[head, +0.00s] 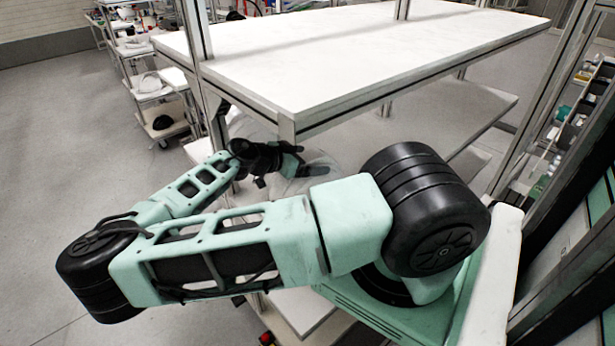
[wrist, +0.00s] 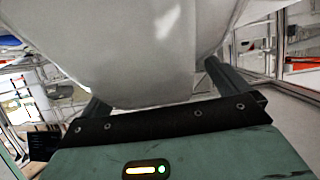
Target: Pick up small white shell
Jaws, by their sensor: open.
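A white shell (wrist: 140,50) fills the upper middle of the wrist view, very close to the camera. Its lower edge hangs down between the two fingers of my gripper (wrist: 155,90). The fingers are apart, one on each side of the shell; I cannot tell whether either touches it. In the head view my gripper (head: 300,168) is below the front edge of the upper shelf, with a pale, partly hidden shell (head: 315,167) around it. My arm hides part of that area.
A white upper shelf board (head: 350,60) lies right above my gripper, with a metal post (head: 197,35) at its left. A lower shelf board (head: 440,125) runs beneath it. Another rack (head: 160,115) stands at the back left across open floor.

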